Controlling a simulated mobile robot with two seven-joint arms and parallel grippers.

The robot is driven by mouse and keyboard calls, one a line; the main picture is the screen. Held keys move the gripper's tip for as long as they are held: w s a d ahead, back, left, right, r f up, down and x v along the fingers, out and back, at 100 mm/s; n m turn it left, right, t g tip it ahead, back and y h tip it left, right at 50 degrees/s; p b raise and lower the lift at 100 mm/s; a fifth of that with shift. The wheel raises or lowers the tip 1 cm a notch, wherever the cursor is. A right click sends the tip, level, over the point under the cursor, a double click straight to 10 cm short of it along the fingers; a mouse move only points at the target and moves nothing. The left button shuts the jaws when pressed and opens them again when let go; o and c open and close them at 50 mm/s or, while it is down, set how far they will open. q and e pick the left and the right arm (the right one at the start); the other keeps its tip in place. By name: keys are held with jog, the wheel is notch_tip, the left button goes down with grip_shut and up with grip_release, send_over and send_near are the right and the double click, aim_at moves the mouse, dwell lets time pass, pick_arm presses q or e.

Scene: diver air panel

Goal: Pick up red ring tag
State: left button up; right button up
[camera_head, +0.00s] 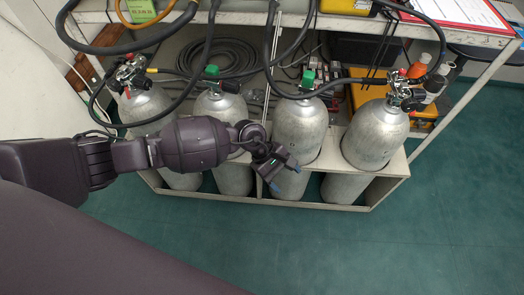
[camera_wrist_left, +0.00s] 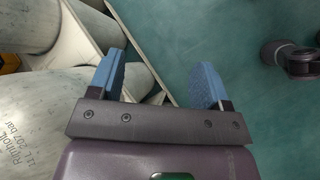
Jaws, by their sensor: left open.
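I cannot make out a red ring tag for certain in either view. Small red parts show at the valve of the leftmost cylinder (camera_head: 147,106) and near the valve of the rightmost cylinder (camera_head: 374,137), too small to tell what they are. My left gripper (camera_head: 284,174) is open and empty, in front of the middle cylinders and above the floor side of the rack. In the left wrist view its two blue fingertips (camera_wrist_left: 157,82) stand wide apart with nothing between them. My right gripper is not in view.
Grey cylinders stand in a pale metal rack (camera_head: 392,176); two middle ones have green caps (camera_head: 308,78). Black hoses (camera_head: 207,60) loop over them from the bench (camera_head: 345,27). A yellow case (camera_head: 368,96) sits behind. The green floor (camera_head: 440,220) in front is clear.

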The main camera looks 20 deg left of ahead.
pick_arm(q)
jog(key=w+a+f+m+y+b, duration=0.1)
jog(key=w+a+f+m+y, duration=0.1)
jog(key=w+a, duration=0.1)
jog(key=w+a+f+m+y+b, duration=0.1)
jog(key=w+a+f+m+y, duration=0.2)
jog(key=w+a, duration=0.1)
jog(key=w+a+f+m+t+y+b, duration=0.1)
jog(key=w+a+f+m+y+b, duration=0.1)
jog(key=w+a+f+y, duration=0.1)
jog(key=shift+w+a+m, duration=0.15)
jog(key=shift+w+a, duration=0.15)
jog(key=shift+a, duration=0.25)
jog(key=shift+w+a+m, duration=0.15)
jog(key=shift+w+a, duration=0.15)
jog(key=shift+a, duration=0.25)
jog(key=shift+w+f, duration=0.1)
jog(key=shift+f, duration=0.45)
notch_tip(320, 180, down, 5)
jog(key=shift+r+b, duration=0.1)
jog(key=shift+b, duration=0.95)
jog(key=shift+w+r, duration=0.1)
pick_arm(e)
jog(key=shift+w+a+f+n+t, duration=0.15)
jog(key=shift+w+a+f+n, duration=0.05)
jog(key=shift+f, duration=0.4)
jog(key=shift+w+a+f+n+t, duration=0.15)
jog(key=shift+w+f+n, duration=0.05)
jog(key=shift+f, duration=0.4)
